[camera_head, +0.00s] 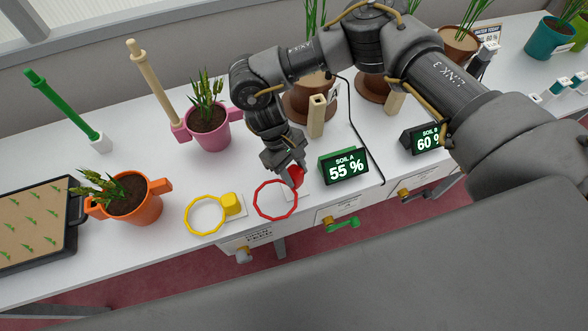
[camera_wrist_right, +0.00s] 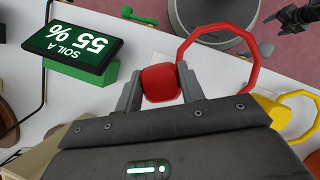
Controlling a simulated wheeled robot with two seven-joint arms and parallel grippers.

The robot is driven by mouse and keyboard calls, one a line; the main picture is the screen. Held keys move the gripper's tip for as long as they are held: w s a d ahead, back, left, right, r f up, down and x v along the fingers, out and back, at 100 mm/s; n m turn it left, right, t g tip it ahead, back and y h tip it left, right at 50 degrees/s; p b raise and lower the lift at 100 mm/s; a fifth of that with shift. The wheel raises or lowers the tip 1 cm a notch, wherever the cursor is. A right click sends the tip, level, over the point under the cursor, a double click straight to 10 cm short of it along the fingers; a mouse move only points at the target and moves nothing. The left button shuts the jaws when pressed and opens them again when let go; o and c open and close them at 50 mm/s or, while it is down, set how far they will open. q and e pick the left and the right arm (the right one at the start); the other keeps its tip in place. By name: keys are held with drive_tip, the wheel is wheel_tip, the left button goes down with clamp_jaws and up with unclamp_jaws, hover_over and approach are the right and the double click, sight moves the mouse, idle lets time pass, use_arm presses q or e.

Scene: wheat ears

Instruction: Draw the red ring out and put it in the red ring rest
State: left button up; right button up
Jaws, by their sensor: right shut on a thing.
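The red ring (camera_head: 276,200) has a thin hoop and a red block-shaped grip (camera_head: 297,174). My right gripper (camera_head: 292,176) is shut on that grip; the wrist view shows the red grip (camera_wrist_right: 160,83) between both fingers (camera_wrist_right: 162,86), with the hoop (camera_wrist_right: 252,50) reaching out beyond. The hoop is near the table's front edge. A small white plate (camera_head: 302,194) shows partly behind the ring's grip; I cannot tell whether the ring touches it or whether it is the red ring rest. A dark gripper, seemingly my left, shows small in the wrist view (camera_wrist_right: 298,18); its jaws are unclear.
A yellow ring (camera_head: 205,216) with a yellow grip lies just left of the red one. The SOIL A display (camera_head: 345,168) stands close on the right. An orange pot (camera_head: 132,203), a pink pot (camera_head: 208,129) and a wooden post (camera_head: 317,117) stand nearby.

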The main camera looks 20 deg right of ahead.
drive_tip(key=shift+f+b, duration=0.95)
drive_tip(key=shift+f, duration=1.05)
drive_tip(key=o, duration=1)
drive_tip(key=shift+o, duration=0.2)
drive_tip(key=shift+r, duration=0.1)
drive_tip(key=b+v, duration=0.1)
drive_tip(key=v, duration=0.9)
drive_tip(key=shift+r+b, duration=0.35)
drive_tip(key=shift+w+a, duration=0.1)
drive_tip(key=shift+a, duration=0.05)
